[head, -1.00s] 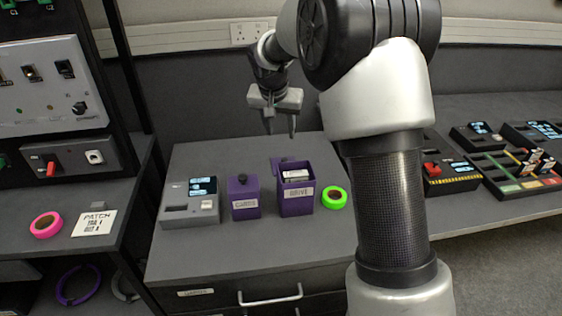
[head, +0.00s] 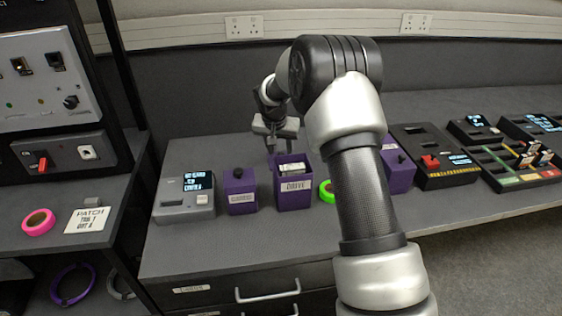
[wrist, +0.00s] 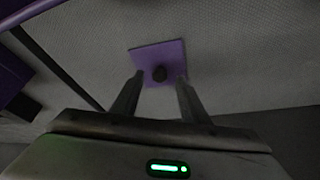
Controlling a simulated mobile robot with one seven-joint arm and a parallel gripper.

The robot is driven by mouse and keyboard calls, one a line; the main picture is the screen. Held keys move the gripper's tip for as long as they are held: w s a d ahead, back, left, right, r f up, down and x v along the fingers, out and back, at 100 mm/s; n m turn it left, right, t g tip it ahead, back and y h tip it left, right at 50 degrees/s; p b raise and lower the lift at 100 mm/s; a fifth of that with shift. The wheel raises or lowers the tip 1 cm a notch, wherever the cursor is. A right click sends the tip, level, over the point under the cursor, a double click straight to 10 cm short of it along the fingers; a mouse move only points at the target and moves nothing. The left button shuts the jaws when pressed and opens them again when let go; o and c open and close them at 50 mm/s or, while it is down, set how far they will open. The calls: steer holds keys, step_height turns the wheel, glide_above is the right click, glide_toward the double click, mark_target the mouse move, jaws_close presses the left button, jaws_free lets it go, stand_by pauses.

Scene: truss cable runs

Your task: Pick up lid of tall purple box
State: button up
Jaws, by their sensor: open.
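A square purple lid (wrist: 150,55) with a dark round knob lies flat on the grey surface in the wrist view. My gripper (wrist: 160,80) is open, its two fingers on either side of the knob in that view; I cannot tell how far above it they are. In the head view my gripper (head: 283,146) is behind the open purple box labelled DRIVE (head: 294,198), which has something pale inside. The lid is mostly hidden there behind this box.
A lidded purple box (head: 240,192) stands left of the open box, with a grey device (head: 184,205) beyond it. Green tape (head: 326,192) sits to the right, partly behind my arm. Another purple box with a dark knob (head: 400,172) stands right of my arm.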

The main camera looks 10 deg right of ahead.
steer(key=shift+w+d+f, duration=0.15)
steer(key=shift+w+f, duration=0.1)
steer(key=shift+f, duration=0.4)
jaws_close()
